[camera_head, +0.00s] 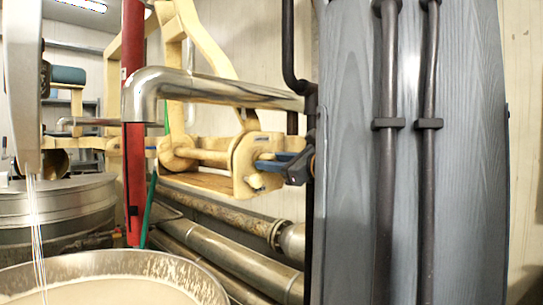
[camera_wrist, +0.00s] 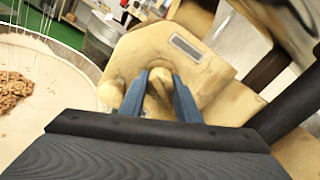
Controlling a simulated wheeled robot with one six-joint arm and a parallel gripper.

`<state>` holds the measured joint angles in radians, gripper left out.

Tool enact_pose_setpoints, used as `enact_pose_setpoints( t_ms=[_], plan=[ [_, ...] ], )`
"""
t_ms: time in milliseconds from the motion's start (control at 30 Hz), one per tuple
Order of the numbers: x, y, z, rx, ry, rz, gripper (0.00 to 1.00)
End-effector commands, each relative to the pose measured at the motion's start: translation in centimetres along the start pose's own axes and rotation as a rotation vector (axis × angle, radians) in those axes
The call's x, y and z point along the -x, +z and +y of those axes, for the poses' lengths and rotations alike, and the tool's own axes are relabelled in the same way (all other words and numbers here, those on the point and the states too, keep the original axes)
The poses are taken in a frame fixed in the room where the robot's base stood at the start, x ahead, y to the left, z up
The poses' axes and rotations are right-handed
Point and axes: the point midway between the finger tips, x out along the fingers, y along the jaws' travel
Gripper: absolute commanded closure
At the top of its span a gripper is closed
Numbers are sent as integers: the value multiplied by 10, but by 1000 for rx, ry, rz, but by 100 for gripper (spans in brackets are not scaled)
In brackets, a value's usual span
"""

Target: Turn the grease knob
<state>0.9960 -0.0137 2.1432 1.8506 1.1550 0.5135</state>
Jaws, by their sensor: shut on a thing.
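My gripper (camera_wrist: 159,80) has its two blue fingers on either side of a tan knob (camera_wrist: 160,88) on the cream-coloured machine housing (camera_wrist: 205,65) in the wrist view. It is shut on this knob. A second rounded tan knob (camera_wrist: 110,93) sticks out just left of the fingers. In the head view my gripper (camera_head: 264,163) reaches in from the right to the end of the housing (camera_head: 244,150). The held knob is hidden by the fingers there. A small knob (camera_head: 256,183) shows just below them.
A steel kettle (camera_head: 120,264) with pale mass stands at the lower left. A bent steel pipe (camera_head: 215,88) crosses above the housing. A red post (camera_head: 134,180) stands left of it. Several thick pipes (camera_head: 205,250) run below.

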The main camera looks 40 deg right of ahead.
Motion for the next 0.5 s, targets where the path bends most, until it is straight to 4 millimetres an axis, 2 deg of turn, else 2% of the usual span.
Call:
enact_pose_setpoints(
  t_ms=[500],
  plan=[
    [1, 2, 1, -495, 2, 3, 93]
  ],
)
